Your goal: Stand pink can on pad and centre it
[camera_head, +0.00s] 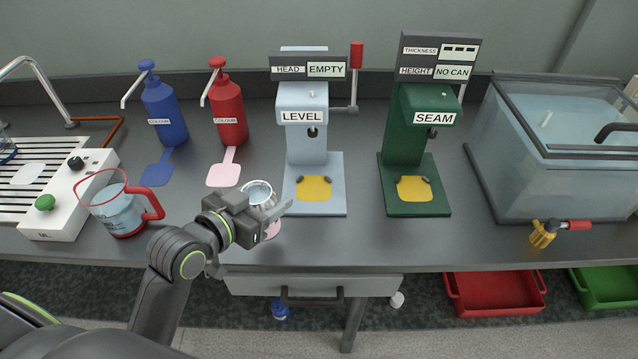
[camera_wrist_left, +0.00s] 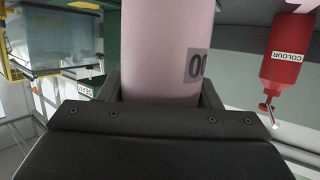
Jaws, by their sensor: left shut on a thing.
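The pink can (camera_head: 273,230) is held in my left gripper (camera_head: 266,217), in front of the light-blue LEVEL machine. Its open metal rim (camera_head: 260,189) faces up, and the gripper hides much of its side. In the left wrist view the pink can (camera_wrist_left: 165,50) fills the middle between the jaws, with a dark number label on its side. A yellow pad (camera_head: 314,188) lies on the LEVEL machine's base, to the right of the can. Another yellow pad (camera_head: 415,189) lies on the green SEAM machine. My right gripper is not in view.
Blue (camera_head: 165,110) and red (camera_head: 229,108) colour bottles stand behind, with a pink patch (camera_head: 223,175) before the red one. A red-handled jug (camera_head: 118,212) stands left of my arm. A glass tank (camera_head: 550,150) is at the right. The LEVEL display reads EMPTY; SEAM reads NO CAN.

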